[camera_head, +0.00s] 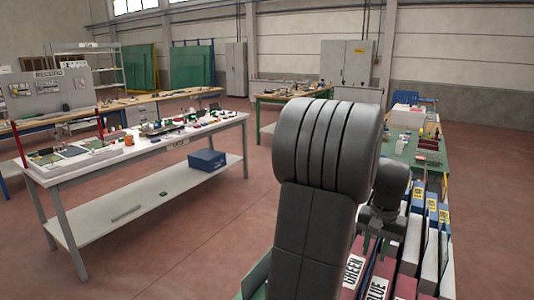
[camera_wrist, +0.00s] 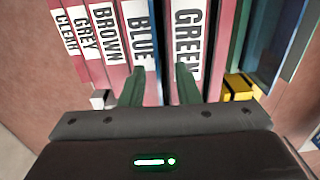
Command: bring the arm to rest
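My gripper (camera_wrist: 159,84) shows in the wrist view with its two green fingers apart. Nothing is clearly clasped between them. Behind the fingertips stands a row of labelled binders: the BLUE binder (camera_wrist: 151,88) and the GREEN binder (camera_wrist: 195,45), with a narrow dark gap between them. Whether the fingertips touch the binders I cannot tell. In the head view my arm reaches forward on the right, and my gripper (camera_head: 374,232) is low beside the binders, partly hidden behind the arm. The GREEN binder (camera_head: 353,272) and BLUE binder (camera_head: 378,287) show below it.
BROWN (camera_wrist: 107,35), GREY (camera_wrist: 82,40) and CLEAR (camera_wrist: 64,35) binders stand left in the wrist view. A green bench (camera_head: 408,148) with items lies beyond my arm. A white workbench (camera_head: 70,175) stands left, with a blue box (camera_head: 207,160) on its shelf. The floor between is clear.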

